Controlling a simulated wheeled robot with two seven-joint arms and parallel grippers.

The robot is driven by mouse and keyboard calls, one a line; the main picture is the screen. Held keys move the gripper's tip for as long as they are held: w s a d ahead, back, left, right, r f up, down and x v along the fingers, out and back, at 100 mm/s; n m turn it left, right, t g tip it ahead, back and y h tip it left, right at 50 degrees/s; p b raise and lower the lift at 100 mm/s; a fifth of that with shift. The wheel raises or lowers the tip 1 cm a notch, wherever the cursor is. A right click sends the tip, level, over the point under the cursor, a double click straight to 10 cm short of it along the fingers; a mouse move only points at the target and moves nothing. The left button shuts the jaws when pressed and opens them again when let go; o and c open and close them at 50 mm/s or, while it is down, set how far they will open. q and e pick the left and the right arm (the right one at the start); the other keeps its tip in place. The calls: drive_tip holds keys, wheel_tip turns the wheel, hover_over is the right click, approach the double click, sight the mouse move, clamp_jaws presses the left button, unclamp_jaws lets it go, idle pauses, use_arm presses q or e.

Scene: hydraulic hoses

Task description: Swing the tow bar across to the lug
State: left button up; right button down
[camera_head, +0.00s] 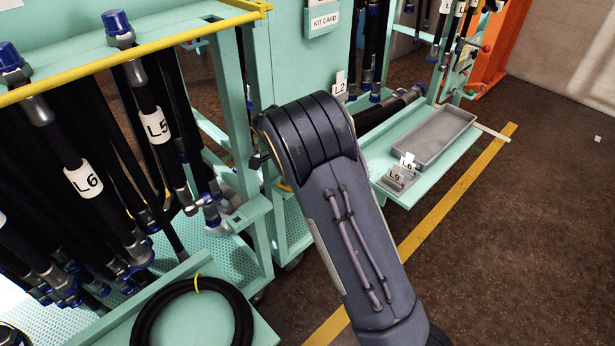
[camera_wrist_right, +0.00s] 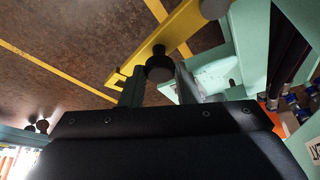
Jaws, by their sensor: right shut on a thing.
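In the right wrist view the yellow tow bar (camera_wrist_right: 186,28) runs from the top centre down to the left, with a notched end at the lower left. A black knob (camera_wrist_right: 160,66) stands on it, and another dark round part is at the top. My right gripper (camera_wrist_right: 160,84) is shut on the black knob, one finger on each side. In the head view my right arm covers this gripper and the bar. I cannot make out the lug for certain in either view. My left gripper is in neither view.
A mint hose cart (camera_head: 250,213) with hanging black hoses and a yellow top rail (camera_head: 150,43) stands at left. A coiled hose (camera_head: 240,310) lies in front. Right of my arm is a low shelf with a grey tray (camera_head: 436,137).

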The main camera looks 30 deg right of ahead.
idle(0.3)
drive_tip(key=c, duration=1.1)
unclamp_jaws()
drive_tip(key=shift+r, duration=0.1)
drive_tip(key=p+v, duration=0.1)
drive_tip(key=v, duration=0.6)
drive_tip(key=shift+a+r, duration=0.2)
drive_tip(key=shift+r, duration=0.1)
